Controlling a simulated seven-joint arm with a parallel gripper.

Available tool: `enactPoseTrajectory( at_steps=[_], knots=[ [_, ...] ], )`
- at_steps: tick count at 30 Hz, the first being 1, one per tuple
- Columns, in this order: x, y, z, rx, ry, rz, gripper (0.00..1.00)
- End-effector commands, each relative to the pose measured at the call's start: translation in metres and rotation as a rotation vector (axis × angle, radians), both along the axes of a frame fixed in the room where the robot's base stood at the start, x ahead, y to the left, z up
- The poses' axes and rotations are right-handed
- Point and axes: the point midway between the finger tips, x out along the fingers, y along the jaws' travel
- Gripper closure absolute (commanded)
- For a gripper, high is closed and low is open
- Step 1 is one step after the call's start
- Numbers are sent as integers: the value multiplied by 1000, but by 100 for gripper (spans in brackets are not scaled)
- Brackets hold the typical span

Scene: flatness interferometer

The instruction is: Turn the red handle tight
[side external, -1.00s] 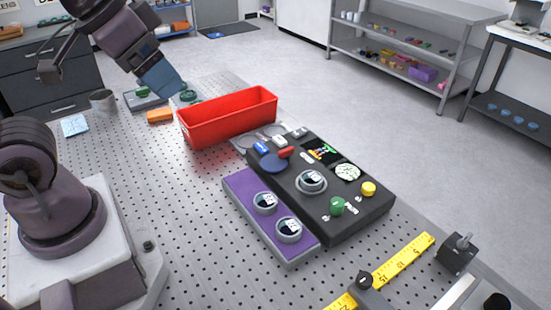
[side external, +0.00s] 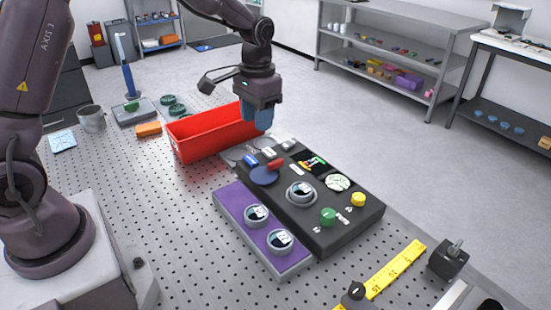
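The red handle (side external: 276,164) is a small bar on the far-left part of the black instrument panel (side external: 335,232), beside a blue handle (side external: 252,160) and a blue disc (side external: 264,176). My gripper (side external: 258,118) points down with blue fingers, above and behind the red handle and clear of it. It overlaps the right end of the red bin in the picture. Nothing shows held in it. The fingers overlap in this view, so I cannot tell the gap between them.
The open red bin (side external: 190,148) stands behind the panel. A purple block (side external: 235,208) with two ringed pieces lies along its left side. Green (side external: 328,217) and yellow (side external: 358,199) knobs rise from the panel. A yellow ruler (side external: 395,263) lies in front.

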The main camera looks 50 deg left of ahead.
Motion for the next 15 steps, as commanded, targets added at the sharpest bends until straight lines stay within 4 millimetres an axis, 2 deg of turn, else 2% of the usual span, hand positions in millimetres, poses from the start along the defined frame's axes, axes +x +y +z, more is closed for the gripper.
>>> enactPoseTrajectory(
  at_steps=[1,3,5,7,10,15],
  knots=[
    [13,3,-14,-4,13,-4,61],
    [29,7,-25,-6,13,-11,61],
    [41,9,-26,-5,-2,-19,61],
    [51,10,-19,-1,-28,-29,61],
    [56,11,-16,2,-42,-40,61],
    [54,10,-38,2,-34,-45,61]
  ],
)
